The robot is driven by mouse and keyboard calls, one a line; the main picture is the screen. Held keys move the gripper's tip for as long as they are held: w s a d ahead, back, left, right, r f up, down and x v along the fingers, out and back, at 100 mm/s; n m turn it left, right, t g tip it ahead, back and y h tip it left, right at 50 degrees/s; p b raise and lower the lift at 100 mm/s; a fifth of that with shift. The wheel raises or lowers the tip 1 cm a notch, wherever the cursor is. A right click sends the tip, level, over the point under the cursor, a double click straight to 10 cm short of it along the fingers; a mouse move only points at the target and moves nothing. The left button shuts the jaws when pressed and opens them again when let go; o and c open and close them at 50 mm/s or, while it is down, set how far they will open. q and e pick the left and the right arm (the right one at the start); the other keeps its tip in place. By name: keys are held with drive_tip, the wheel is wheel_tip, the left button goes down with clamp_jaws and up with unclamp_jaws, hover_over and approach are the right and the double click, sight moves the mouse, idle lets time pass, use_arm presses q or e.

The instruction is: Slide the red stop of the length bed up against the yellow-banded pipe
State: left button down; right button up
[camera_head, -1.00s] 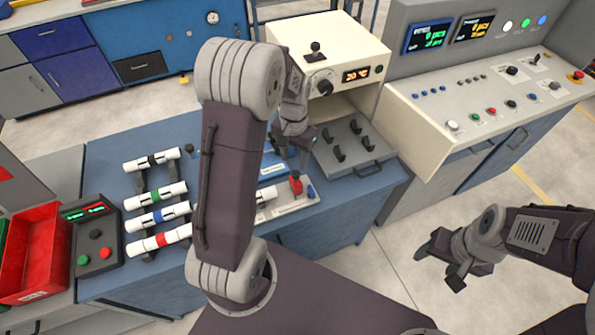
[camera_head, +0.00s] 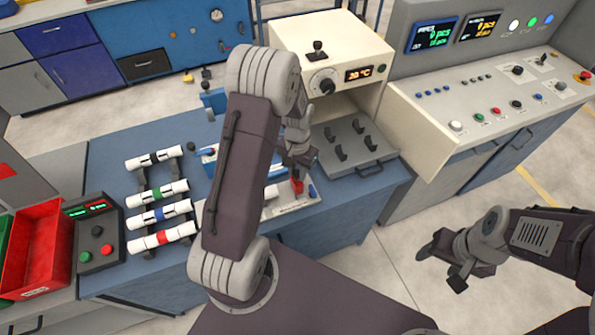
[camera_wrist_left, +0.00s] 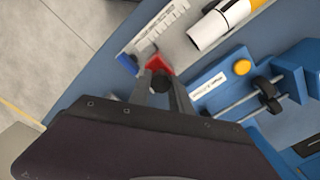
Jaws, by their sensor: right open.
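The red stop (camera_head: 297,187) sits near the right end of the length bed (camera_head: 290,206). In the left wrist view the red stop (camera_wrist_left: 156,64) is beside the blue end of the bed's white scale (camera_wrist_left: 165,28). The yellow-banded pipe (camera_wrist_left: 222,23) lies on the bed, its white end apart from the stop. In the head view my arm hides most of this pipe. My left gripper (camera_wrist_left: 161,82) is down at the stop, fingers on either side of a dark knob; whether they grip is unclear. My right gripper (camera_head: 452,270) is open and empty, away from the bench.
A blue fixture (camera_wrist_left: 225,80) with a yellow button stands beside the bed. Several banded pipes (camera_head: 160,214) lie on a rack at left. A grey tray with dark hooks (camera_head: 350,148) is right of the bed. A red bin (camera_head: 38,250) stands far left.

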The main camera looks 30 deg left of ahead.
sight(272, 187)
use_arm(q)
drive_tip(key=s+a, duration=0.4)
drive_tip(key=s, duration=0.1)
drive_tip(key=shift+s+a, duration=0.2)
drive_tip(key=shift+a, duration=0.1)
drive_tip(key=shift+s+r, duration=0.1)
drive_tip(key=shift+s, duration=0.05)
drive_tip(key=shift+d, duration=0.1)
drive_tip(key=c, duration=1.5)
unclamp_jaws()
drive_tip(key=o, duration=0.3)
drive_tip(key=shift+s+a, duration=0.15)
drive_tip(key=shift+a, duration=0.15)
drive_tip(key=shift+s+a, duration=0.15)
drive_tip(key=shift+a, duration=0.2)
drive_tip(key=shift+d, duration=0.3)
wheel_tip(272, 187, up, 9)
drive_tip(key=shift+p, duration=0.4)
